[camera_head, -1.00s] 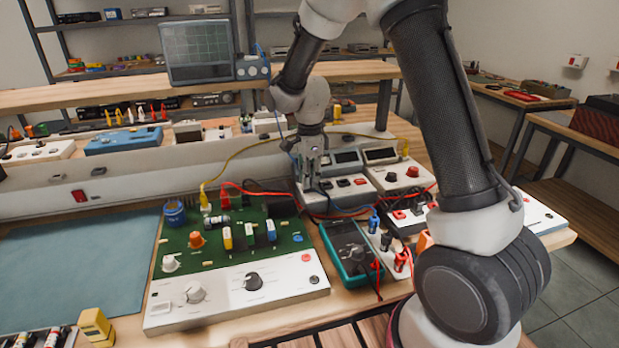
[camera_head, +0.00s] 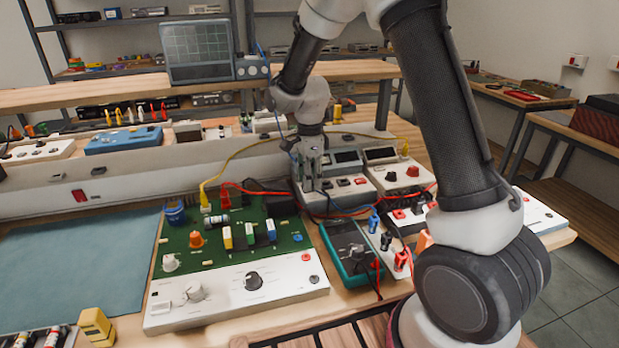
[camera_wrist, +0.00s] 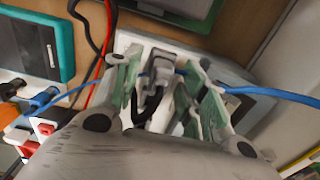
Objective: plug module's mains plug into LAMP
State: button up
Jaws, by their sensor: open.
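My gripper (camera_head: 310,182) points down over the left front of a grey instrument box with displays (camera_head: 349,187). In the wrist view my gripper (camera_wrist: 164,80) is open, its green-padded fingers on either side of a grey plug-like block (camera_wrist: 160,62) with a black cable (camera_wrist: 150,104). This may be the module's mains plug; I cannot tell whether it touches the fingers or is seated in anything. A blue cable (camera_wrist: 270,94) passes behind the fingers. No LAMP label is readable. In the head view the fingers hide the block.
A green circuit board on a white panel (camera_head: 285,285) stands left of my gripper. A teal multimeter (camera_head: 350,252) lies in front, with red and black leads nearby. Another boxed instrument (camera_head: 398,178) stands to the right. The blue-green mat (camera_head: 75,260) at left is clear.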

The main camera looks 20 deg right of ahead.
notch_tip(320, 180, up, 17)
dwell(1.0)
jog(key=s+d+r+n+t, duration=0.1)
jog(key=s+d+n, duration=0.3)
jog(key=s, duration=0.6)
jog(key=s+d+r+n+t, duration=0.1)
jog(key=s+d+n+t, duration=0.1)
jog(key=s+d+n, duration=0.3)
jog(key=s+d+r+n+t, duration=0.1)
jog(key=s+d+r+n, duration=0.1)
jog(key=s+d+n, duration=0.3)
jog(key=s+n, duration=0.4)
jog(key=s, duration=0.6)
jog(key=shift+d, duration=0.25)
